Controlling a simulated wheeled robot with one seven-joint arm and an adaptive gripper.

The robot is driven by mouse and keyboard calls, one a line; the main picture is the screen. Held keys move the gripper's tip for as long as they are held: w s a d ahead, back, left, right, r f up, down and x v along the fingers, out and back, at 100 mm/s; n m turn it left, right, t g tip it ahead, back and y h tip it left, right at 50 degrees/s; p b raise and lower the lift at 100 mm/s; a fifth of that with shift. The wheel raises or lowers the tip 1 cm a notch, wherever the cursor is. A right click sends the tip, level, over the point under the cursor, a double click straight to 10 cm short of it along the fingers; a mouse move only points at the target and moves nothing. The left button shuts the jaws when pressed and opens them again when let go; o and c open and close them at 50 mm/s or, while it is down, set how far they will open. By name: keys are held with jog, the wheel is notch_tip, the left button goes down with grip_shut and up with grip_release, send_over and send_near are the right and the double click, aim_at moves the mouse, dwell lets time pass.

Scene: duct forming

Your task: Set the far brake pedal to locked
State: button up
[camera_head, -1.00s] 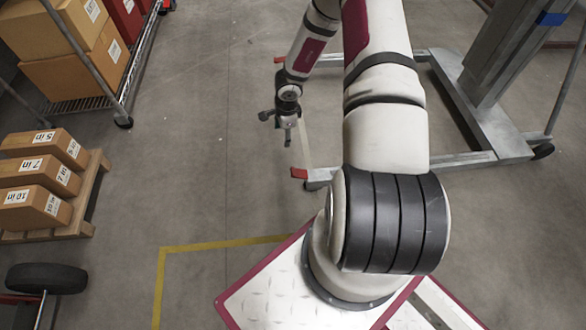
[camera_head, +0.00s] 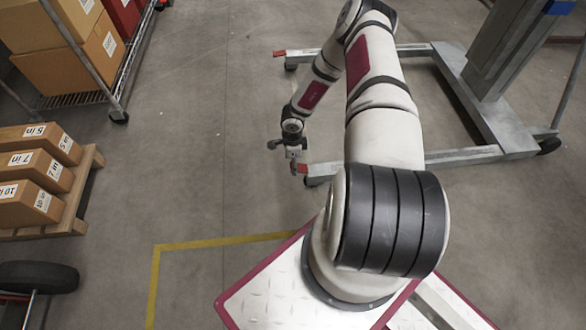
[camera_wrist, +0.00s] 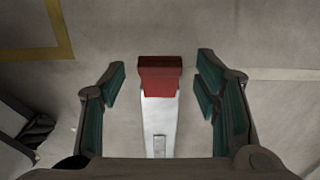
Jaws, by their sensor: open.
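The lift frame has two grey legs, each with a red pedal at its end. The farther red pedal (camera_head: 279,53) shows at the top middle of the head view, clear of my gripper. The nearer red pedal (camera_head: 303,168) is lower down, at my gripper (camera_head: 293,163). In the wrist view one red pedal (camera_wrist: 160,75) on a pale grey leg lies between the open fingers of my gripper (camera_wrist: 161,68), with gaps on both sides. It looks like the nearer one. No contact shows. I cannot tell whether either pedal is up or pressed down.
The lift's grey base and mast (camera_head: 490,75) stand at the right. A pallet of boxes (camera_head: 75,205), a wire cart (camera_head: 120,80) and a black tyre (camera_head: 38,277) are at the left. The floor between, with a yellow line (camera_head: 200,243), is clear.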

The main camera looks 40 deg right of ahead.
jog(key=shift+f+b, duration=0.35)
jog(key=shift+f, duration=0.85)
grip_shut()
